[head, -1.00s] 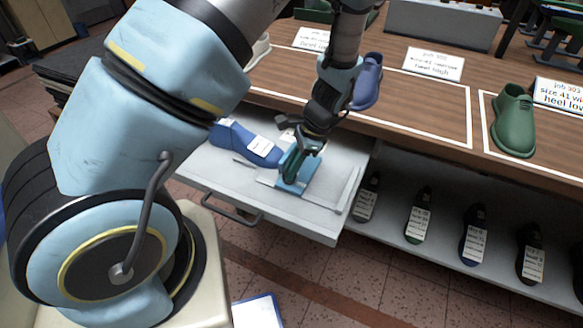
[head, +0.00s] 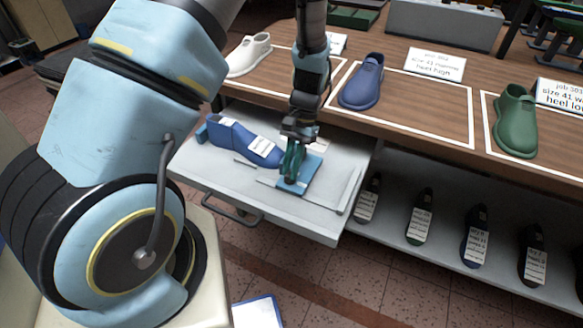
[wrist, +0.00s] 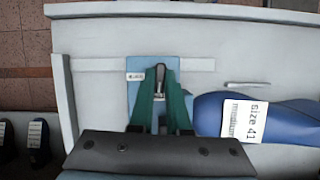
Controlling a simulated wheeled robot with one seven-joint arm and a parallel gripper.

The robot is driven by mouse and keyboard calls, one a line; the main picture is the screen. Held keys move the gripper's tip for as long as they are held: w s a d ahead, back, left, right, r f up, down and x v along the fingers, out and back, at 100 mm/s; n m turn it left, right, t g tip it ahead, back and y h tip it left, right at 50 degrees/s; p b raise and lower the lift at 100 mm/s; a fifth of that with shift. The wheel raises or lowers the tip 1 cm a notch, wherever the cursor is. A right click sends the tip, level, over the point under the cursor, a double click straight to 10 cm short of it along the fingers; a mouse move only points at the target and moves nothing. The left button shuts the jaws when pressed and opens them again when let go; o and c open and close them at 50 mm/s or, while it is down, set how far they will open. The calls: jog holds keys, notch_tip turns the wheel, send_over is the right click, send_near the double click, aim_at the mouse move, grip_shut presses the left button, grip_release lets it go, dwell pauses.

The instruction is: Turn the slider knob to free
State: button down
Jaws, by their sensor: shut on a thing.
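The blue slider block (head: 300,178) sits on a track in the open grey drawer, and it also shows in the wrist view (wrist: 134,97) with a small white label (wrist: 135,76). The knob (wrist: 160,72) is a small dark, narrow piece on the block, seen between my green fingertips. My gripper (head: 290,178) is directly over the block, pointing down, and is shut on the knob; in the wrist view its fingers (wrist: 160,95) lie on either side of it. The label's writing is too small to read, and the knob's lower part is hidden by the fingers.
A blue shoe last (head: 235,138) with a size 41 label lies in the drawer (head: 270,222) beside the block. White, blue and green shoes stand on the wooden bench (head: 430,122) above. Several dark labelled lasts stand on the lower shelf at right.

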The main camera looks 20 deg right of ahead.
jog(key=shift+n, duration=0.6)
jog(key=c, duration=0.9)
grip_release()
jog(key=b+v, duration=0.1)
jog(key=v, duration=0.4)
jog(key=b+v, duration=0.1)
jog(key=v, duration=0.4)
jog(key=shift+w+a+r+b, duration=0.1)
jog(key=shift+w+r+b, duration=0.2)
jog(key=shift+r, duration=0.1)
jog(key=a+r+n+t+h, duration=0.1)
jog(key=a+r+n, duration=0.1)
jog(key=a, duration=0.6)
jog(key=s+a+r+n+t+h, duration=0.1)
jog(key=a+r+n+t, duration=0.1)
jog(key=a, duration=0.7)
jog(key=a+r+n+t+h, duration=0.1)
jog(key=a+r+n, duration=0.2)
jog(key=a, duration=0.5)
jog(key=shift+s+a+r+t+h, duration=0.2)
jog(key=shift+s+a+t+h, duration=0.1)
jog(key=shift+s, duration=0.1)
